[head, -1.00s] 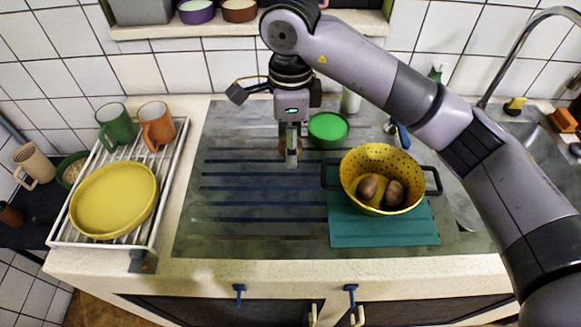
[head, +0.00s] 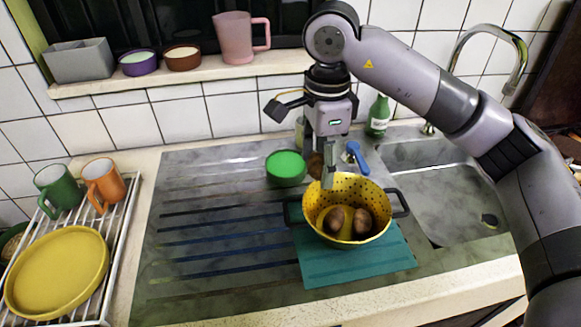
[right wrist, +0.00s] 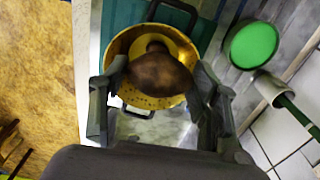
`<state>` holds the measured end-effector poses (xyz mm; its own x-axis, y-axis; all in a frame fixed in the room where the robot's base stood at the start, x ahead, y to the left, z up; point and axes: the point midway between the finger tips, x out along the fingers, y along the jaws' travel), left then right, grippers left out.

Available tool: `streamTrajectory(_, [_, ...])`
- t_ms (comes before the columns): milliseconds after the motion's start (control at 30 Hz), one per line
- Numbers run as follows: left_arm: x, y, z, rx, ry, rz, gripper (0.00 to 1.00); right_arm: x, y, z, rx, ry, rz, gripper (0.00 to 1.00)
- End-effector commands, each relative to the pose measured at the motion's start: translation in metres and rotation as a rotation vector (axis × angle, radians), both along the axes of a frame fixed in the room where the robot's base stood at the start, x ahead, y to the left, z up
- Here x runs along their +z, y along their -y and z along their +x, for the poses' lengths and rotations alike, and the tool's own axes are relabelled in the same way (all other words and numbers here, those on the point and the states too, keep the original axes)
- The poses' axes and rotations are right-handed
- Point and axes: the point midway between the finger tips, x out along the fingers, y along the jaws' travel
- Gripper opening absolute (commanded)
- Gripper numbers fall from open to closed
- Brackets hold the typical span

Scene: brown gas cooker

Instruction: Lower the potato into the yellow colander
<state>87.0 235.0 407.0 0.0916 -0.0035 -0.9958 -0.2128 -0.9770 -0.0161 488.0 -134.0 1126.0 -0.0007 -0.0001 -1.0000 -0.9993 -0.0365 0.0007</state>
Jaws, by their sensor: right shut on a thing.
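The yellow colander (head: 345,238) stands on a teal mat (head: 385,262), with two brown potatoes (head: 334,219) lying inside. My right gripper (head: 328,172) points down at the colander's back left rim in the head view. It is shut on another brown potato (head: 315,164), which is mostly hidden behind the fingers there. In the right wrist view the held potato (right wrist: 160,76) sits between both fingers with the colander (right wrist: 122,44) beyond it. It partly covers the potatoes inside. My left gripper is not in view.
A green bowl (head: 286,168) stands left of the gripper, and a blue-handled utensil (head: 357,157) lies behind the colander. A green bottle (head: 378,116) stands near the sink (head: 440,185). The ribbed drainboard (head: 215,235) at left is clear.

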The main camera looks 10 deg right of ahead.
Motion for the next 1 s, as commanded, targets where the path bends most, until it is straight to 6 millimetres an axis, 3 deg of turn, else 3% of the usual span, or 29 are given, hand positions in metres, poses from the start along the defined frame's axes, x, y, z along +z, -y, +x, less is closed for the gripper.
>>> streamTrajectory(33, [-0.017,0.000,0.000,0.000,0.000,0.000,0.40,-0.015,0.010,0.001,-0.004,0.001,0.000,0.28])
streamTrajectory(400, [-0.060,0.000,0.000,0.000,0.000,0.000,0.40,-0.051,0.058,0.003,-0.002,0.001,0.000,0.28])
streamTrajectory(600, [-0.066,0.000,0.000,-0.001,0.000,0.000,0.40,-0.058,0.068,0.003,0.000,0.001,0.000,0.28])
streamTrajectory(1000, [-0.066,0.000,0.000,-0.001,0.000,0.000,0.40,-0.057,0.069,0.003,0.001,0.001,0.000,0.28])
